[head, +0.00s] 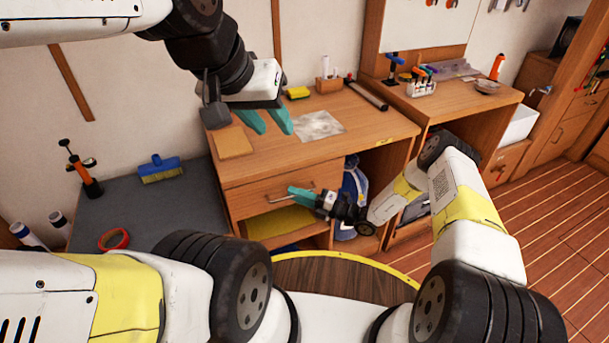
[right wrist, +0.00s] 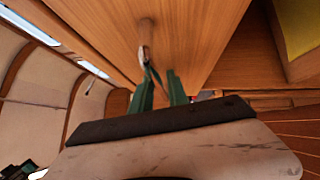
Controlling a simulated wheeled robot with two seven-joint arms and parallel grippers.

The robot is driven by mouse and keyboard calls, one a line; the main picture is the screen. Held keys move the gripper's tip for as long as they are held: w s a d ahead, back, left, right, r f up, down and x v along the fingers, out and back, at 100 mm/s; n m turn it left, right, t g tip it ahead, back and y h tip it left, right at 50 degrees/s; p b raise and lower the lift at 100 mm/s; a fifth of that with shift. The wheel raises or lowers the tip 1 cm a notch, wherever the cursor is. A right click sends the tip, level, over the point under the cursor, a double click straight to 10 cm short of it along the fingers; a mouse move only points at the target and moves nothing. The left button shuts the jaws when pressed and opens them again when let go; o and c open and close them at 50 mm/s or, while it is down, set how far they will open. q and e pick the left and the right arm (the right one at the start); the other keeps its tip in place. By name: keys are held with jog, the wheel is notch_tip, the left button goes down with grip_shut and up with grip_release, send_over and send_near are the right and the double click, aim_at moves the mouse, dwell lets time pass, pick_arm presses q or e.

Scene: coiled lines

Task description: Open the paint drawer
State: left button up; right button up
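The wooden drawer (head: 262,192) is at the front of the workbench, under its top, and its front looks flush with the cabinet. Its metal bar handle (head: 284,198) also shows in the right wrist view (right wrist: 144,45). My right gripper (head: 298,191) is at the handle's right part. In the right wrist view its teal fingers (right wrist: 163,85) are apart, with the handle's bar reaching towards the gap between them; I cannot tell whether they touch it. My left gripper (head: 267,123) is open and empty above the bench top, with its teal fingers spread.
An open shelf with a yellow item (head: 280,222) is below the drawer.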

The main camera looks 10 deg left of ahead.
grip_shut()
dwell(1.3)
